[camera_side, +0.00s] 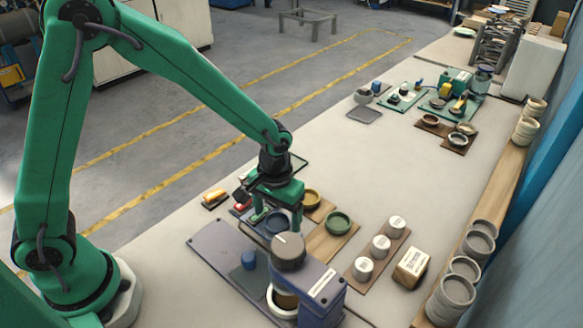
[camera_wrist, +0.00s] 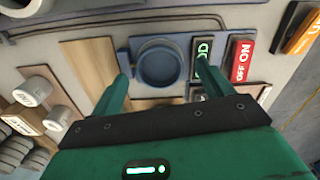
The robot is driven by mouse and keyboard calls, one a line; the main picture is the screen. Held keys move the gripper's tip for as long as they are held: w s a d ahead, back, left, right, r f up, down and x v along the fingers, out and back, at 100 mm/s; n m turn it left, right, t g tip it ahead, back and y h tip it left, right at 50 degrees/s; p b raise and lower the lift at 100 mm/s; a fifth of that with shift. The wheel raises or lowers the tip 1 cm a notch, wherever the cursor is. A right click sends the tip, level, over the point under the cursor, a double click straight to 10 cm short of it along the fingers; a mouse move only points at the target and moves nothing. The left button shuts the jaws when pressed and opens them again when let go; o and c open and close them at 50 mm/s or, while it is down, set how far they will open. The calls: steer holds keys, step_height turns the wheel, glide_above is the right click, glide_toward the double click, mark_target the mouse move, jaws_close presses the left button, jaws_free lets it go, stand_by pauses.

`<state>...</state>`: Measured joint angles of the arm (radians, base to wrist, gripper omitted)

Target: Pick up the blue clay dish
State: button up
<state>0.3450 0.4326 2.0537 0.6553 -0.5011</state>
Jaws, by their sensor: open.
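The blue clay dish (camera_wrist: 158,64) is a round, shallow dish in the wrist view, seen from above with a blue mount around or under it. In the side view a dark blue dish (camera_side: 276,222) shows partly behind my fingers. My gripper (camera_side: 278,212) is open and points down over this dish. In the wrist view my gripper (camera_wrist: 160,78) has one finger on each side of the dish's near edge, with nothing held. Whether the fingertips touch the dish or its mount, I cannot tell.
A purple-blue machine with a dark round top (camera_side: 288,250) is in front. Red (camera_wrist: 242,60) and green (camera_wrist: 202,60) label plates lie beside the blue dish.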

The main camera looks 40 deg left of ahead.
mark_target(278, 225)
steer(key=shift+f, duration=0.7)
steer(key=c, duration=1.1)
steer(key=shift+r, duration=0.1)
steer(key=shift+c, duration=0.2)
step_height(278, 225, up, 10)
